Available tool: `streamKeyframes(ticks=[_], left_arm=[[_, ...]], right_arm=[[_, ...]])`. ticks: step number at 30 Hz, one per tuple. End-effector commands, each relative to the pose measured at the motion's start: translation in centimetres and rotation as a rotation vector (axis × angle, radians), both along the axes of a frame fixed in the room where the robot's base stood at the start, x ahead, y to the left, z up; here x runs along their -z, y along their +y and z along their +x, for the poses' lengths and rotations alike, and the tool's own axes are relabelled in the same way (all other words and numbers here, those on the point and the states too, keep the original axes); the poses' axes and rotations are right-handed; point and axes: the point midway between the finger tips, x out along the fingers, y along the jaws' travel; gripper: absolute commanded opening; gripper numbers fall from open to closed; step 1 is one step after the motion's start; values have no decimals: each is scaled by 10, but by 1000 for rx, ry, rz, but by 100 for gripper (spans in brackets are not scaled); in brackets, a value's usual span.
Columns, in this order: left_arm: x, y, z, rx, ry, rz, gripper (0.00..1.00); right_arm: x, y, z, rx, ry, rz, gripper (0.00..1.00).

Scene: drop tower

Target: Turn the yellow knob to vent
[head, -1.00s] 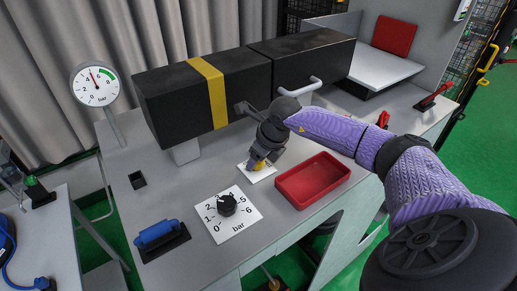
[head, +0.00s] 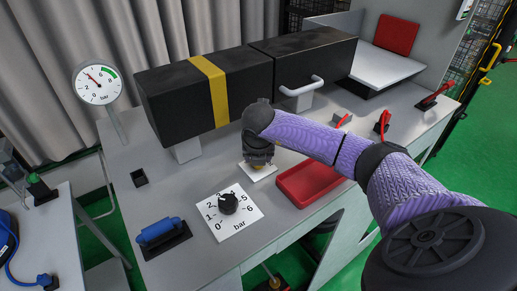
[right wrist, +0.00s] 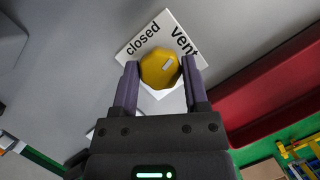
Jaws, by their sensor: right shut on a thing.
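The yellow knob (right wrist: 160,68) sits on a white plate (right wrist: 160,30) marked "closed" and "vent" in the right wrist view. My right gripper (right wrist: 160,72) is shut on the knob, one finger on each side. The knob's pale mark points up and right, toward the "vent" word. In the head view my right gripper (head: 258,158) comes down over the plate (head: 262,178) and hides most of the knob. My left gripper is not in view.
A red tray (head: 308,184) stands just right of the plate. A black dial (head: 228,204) on a white scale and a blue handle (head: 158,231) are nearer the front. A black box with a yellow band (head: 209,90) stands behind. A pressure gauge (head: 98,83) is at left.

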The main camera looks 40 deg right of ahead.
Motion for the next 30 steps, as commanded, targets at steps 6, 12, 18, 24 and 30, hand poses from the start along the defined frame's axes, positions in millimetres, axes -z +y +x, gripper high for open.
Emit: streamKeyframes(ticks=[6, 12, 18, 24, 30], left_arm=[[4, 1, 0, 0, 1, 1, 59], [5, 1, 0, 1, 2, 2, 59], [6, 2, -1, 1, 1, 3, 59], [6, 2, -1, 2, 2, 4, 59], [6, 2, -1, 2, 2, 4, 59]], right_arm=[[0, 0, 1, 121, -2, 0, 0], [0, 0, 1, 186, -1, 0, 0], [0, 0, 1, 213, 0, 1, 0], [0, 0, 1, 217, 0, 0, 0], [0, 0, 1, 217, 1, 1, 0]])
